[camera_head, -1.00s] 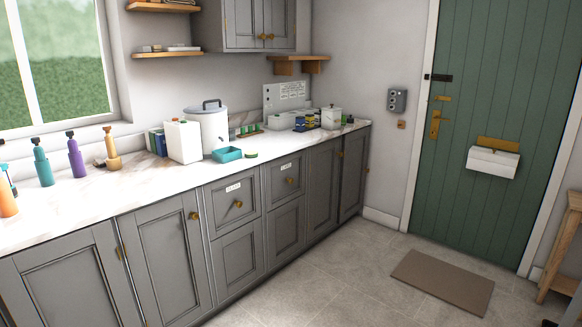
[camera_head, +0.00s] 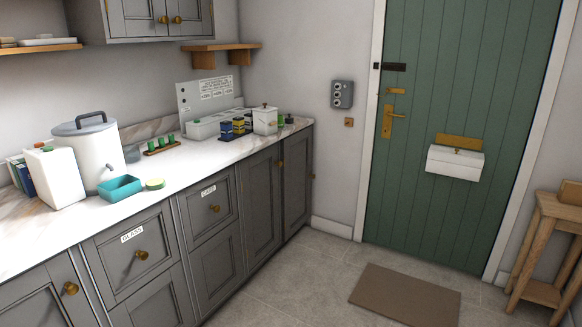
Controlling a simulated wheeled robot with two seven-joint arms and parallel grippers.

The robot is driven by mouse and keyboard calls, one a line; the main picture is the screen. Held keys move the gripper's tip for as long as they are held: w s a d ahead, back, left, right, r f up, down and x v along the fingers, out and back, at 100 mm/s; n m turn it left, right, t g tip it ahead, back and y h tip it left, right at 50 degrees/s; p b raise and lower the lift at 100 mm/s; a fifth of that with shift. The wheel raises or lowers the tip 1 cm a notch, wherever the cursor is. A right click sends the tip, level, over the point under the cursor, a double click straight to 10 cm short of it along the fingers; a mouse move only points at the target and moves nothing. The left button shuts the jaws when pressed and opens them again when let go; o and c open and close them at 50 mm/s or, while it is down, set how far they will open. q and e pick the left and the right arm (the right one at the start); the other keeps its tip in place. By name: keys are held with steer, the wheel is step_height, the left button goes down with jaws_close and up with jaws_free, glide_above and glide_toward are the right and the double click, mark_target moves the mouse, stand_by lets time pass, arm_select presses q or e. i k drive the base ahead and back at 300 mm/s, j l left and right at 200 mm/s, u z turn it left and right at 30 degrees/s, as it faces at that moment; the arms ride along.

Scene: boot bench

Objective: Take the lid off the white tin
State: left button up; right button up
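A small square white tin (camera_head: 265,122) with a lid (camera_head: 265,108) on top stands near the far end of the counter (camera_head: 185,165). The lid seems to have a small knob; fine detail is too small to tell. A larger white round container (camera_head: 93,154) with a grey handled lid (camera_head: 84,125) and a small tap stands further left. Neither of my grippers is in view.
A white jug-like container (camera_head: 53,177), a teal tray (camera_head: 119,189) and a green-yellow round item (camera_head: 155,184) sit at the left. Blue and yellow small tins (camera_head: 238,127) stand left of the white tin. The floor (camera_head: 310,265) before the cupboards is clear.

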mark_target(264, 108)
steer(key=i+u, duration=0.1)
steer(key=i, duration=0.75)
steer(key=i+l, duration=0.15)
steer(key=i, duration=0.65)
steer(key=i+l+u, duration=0.15)
steer(key=i+u, duration=0.25)
steer(key=i+l+u, duration=0.35)
steer(key=i, duration=0.2)
steer(key=i+l+u, duration=0.4)
steer(key=i+j, duration=0.05)
